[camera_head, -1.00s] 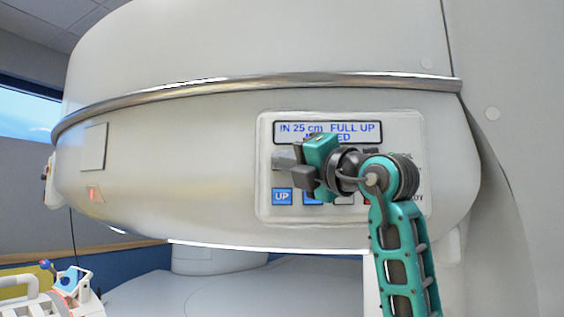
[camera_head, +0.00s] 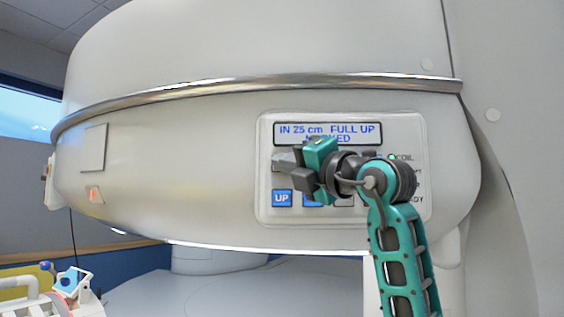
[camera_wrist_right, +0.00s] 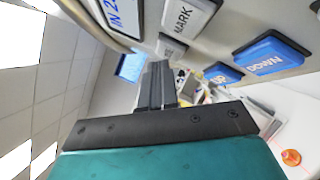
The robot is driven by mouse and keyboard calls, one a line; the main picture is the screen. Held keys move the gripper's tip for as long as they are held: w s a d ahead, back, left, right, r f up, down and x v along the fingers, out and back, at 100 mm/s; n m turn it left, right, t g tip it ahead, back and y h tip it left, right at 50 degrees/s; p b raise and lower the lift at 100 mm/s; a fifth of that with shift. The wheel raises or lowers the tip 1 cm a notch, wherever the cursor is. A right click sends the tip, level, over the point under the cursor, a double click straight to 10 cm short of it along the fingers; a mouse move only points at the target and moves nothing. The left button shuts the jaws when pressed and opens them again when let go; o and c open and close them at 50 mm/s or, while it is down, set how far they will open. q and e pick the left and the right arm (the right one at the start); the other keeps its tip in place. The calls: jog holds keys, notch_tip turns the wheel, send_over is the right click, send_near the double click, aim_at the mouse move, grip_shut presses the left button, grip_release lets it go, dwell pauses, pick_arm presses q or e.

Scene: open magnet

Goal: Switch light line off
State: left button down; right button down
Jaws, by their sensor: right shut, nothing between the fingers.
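The control panel (camera_head: 265,215) is a pale plate on the magnet's curved front. Its display (camera_head: 328,129) reads "IN 25 cm FULL UP", with the second line partly hidden. A blue UP button (camera_head: 282,198) shows at lower left. My right gripper (camera_head: 290,170) is shut and empty in front of the panel's left part, covering several buttons. In the right wrist view its fingers (camera_wrist_right: 157,86) are together, near a grey button (camera_wrist_right: 173,47) with an unreadable label. The MARK button (camera_wrist_right: 188,18) and blue DOWN button (camera_wrist_right: 270,58) also show there. I cannot tell whether the fingers touch the panel.
The magnet housing (camera_head: 230,170) fills most of the head view, with a metal rail (camera_head: 250,86) above the panel. White equipment (camera_head: 72,285) stands at lower left. A green light (camera_head: 393,157) is lit beside COIL.

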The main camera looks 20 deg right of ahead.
jog(key=shift+w+d+p, duration=0.2)
jog(key=shift+w+p, duration=0.1)
jog(key=shift+w, duration=0.15)
dwell(0.7)
jog(key=shift+s, duration=0.15)
jog(key=shift+s+a+b, duration=0.3)
jog(key=shift+s+a, duration=0.05)
jog(key=shift+s, duration=0.3)
jog(key=shift+s+a+b, duration=0.2)
jog(key=shift+s+a, duration=0.15)
jog(key=shift+s, duration=0.4)
jog(key=shift+s+a+b, duration=0.25)
jog(key=shift+s+a, duration=0.05)
jog(key=shift+s, duration=0.5)
jog(key=shift+s+a+b, duration=0.2)
jog(key=shift+s+a, duration=0.15)
jog(key=shift+s, duration=0.4)
